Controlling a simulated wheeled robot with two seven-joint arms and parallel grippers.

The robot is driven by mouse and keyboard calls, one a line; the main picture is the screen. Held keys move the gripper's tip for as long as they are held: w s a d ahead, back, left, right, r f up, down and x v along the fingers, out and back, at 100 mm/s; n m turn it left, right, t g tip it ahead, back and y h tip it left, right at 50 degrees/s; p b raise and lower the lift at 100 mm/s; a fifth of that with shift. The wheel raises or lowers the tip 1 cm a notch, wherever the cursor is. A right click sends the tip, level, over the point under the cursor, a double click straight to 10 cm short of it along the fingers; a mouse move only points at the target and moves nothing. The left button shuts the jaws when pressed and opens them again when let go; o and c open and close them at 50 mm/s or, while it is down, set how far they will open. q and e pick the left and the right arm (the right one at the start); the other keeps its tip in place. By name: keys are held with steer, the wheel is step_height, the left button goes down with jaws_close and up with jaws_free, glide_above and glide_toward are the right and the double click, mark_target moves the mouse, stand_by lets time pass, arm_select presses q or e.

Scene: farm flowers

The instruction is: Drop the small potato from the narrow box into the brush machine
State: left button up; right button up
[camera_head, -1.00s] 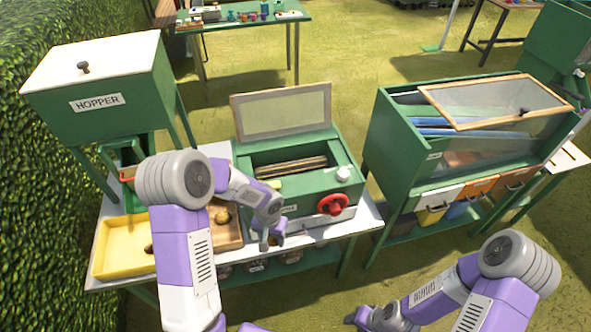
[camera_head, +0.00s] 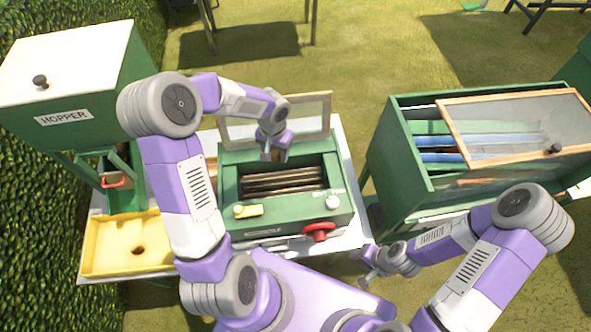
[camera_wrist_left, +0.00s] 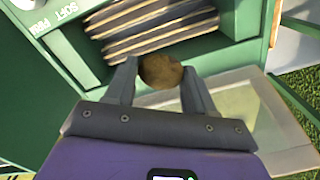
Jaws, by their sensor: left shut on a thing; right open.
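The green brush machine (camera_head: 240,222) stands open in the head view, with striped brush rollers (camera_head: 283,182) inside and its mesh lid (camera_head: 312,115) raised at the back. My left gripper (camera_head: 274,155) is above the back of the opening. In the left wrist view it is shut on a small brown potato (camera_wrist_left: 160,71), held between the fingertips, with the rollers (camera_wrist_left: 150,25) beyond. In the head view the potato is hard to make out. My right gripper (camera_head: 370,268) is open and empty, right of the machine's front. The narrow box cannot be made out clearly; my left arm covers that area.
A green cabinet (camera_head: 388,170) with a framed lid stands at the right.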

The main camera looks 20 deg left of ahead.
arm_select(q)
steer(key=shift+w, duration=0.15)
steer(key=shift+s+f+b, duration=0.2)
steer(key=shift+f+b, duration=0.2)
steer(key=shift+f, duration=0.05)
step_height(320, 180, down, 5)
steer(key=b, duration=0.3)
steer(key=shift+s+r, duration=0.1)
steer(key=o, duration=1.1)
step_height(320, 180, up, 8)
steer(key=shift+f, duration=0.2)
